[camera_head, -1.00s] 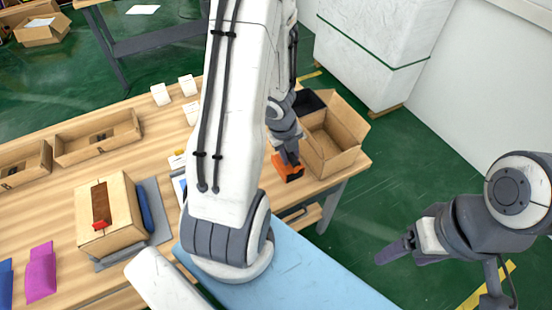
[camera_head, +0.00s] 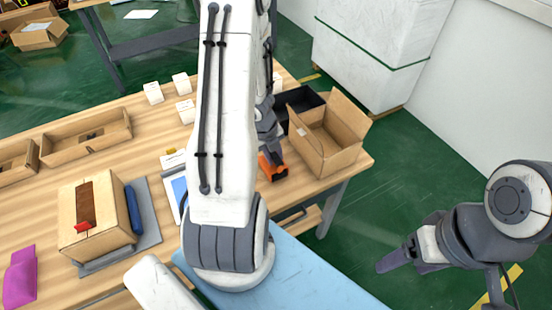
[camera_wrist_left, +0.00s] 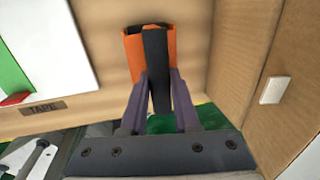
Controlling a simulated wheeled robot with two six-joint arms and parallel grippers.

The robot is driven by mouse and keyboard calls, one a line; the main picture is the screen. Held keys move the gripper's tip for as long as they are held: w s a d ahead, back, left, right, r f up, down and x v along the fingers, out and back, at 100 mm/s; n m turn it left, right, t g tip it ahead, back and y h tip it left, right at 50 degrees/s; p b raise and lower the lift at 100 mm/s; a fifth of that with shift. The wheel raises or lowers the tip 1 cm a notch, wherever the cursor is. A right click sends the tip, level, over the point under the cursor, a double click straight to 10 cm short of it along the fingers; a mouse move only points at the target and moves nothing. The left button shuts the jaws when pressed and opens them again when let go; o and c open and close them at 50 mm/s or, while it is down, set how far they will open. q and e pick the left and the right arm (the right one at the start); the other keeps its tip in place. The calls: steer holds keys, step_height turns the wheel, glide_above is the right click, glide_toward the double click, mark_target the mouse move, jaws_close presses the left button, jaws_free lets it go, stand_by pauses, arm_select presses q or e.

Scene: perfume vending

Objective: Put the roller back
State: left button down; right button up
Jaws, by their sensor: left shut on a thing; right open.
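The roller (camera_head: 278,172), an orange and black piece, is at the right end of the wooden table, just left of the open cardboard box (camera_head: 343,159). My left gripper (camera_head: 269,153) is shut on it from above. In the left wrist view the roller (camera_wrist_left: 133,47) is between the two fingers (camera_wrist_left: 160,88), its black part in the middle and orange on both sides. A small "TAPE" label (camera_wrist_left: 43,108) lies on the table left of it. I cannot tell whether the roller touches the table. My right gripper (camera_head: 395,259) is open and empty, off the table over the floor.
Behind are small white boxes (camera_head: 153,93) and open cardboard trays (camera_head: 88,146). A black bin (camera_head: 303,98) stands behind the open box.

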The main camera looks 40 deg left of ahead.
mark_target(268, 167)
arm_select(q)
steer(key=shift+s+d+f+b, duration=0.1)
steer(key=shift+f+b, duration=0.45)
steer(key=shift+f, duration=0.05)
steer(key=c, duration=0.7)
jaws_free()
steer(key=shift+s+d+f, duration=0.1)
steer(key=shift+o, duration=0.2)
steer(key=shift+r+p, duration=0.5)
steer(key=shift+r, duration=0.05)
step_height(268, 167, up, 12)
steer(key=s+a+p, duration=0.1)
steer(key=p, duration=0.8)
steer(key=shift+s+r, duration=0.15)
steer(key=shift+s, duration=0.25)
steer(key=shift+a, duration=0.1)
